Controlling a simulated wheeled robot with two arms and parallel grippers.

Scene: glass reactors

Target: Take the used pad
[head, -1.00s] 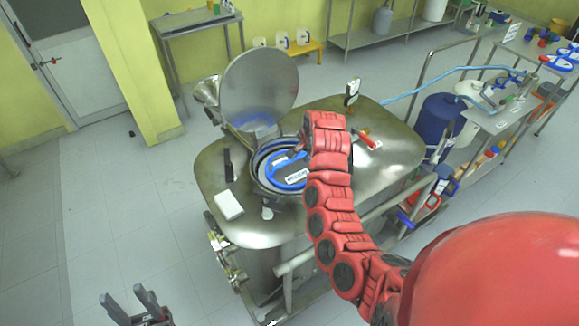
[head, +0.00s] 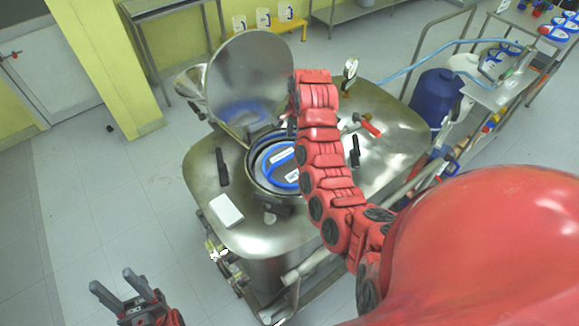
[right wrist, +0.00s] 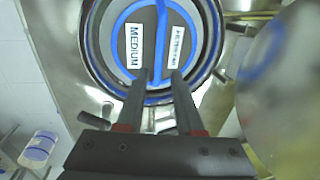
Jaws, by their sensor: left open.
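A round grey disc (head: 278,160) with a blue bar and white labels lies in the open round port of the steel vessel. In the right wrist view the disc (right wrist: 190,65) shows the label "MEDIUM" and a second label I cannot read. I cannot tell whether it is the used pad. My right gripper (right wrist: 159,73) is open over the port, its two dark fingers apart on either side of the blue bar. Whether they touch it is unclear. In the head view my red right arm hides that gripper. My left gripper (head: 125,282) is open and empty, low at the left, away from the vessel.
The steel vessel top (head: 235,178) carries a white rectangular block (head: 227,210), a black upright part (head: 221,167), a gauge (head: 350,70) and a red-handled valve (head: 370,127). The round lid (head: 248,80) stands open behind the port.

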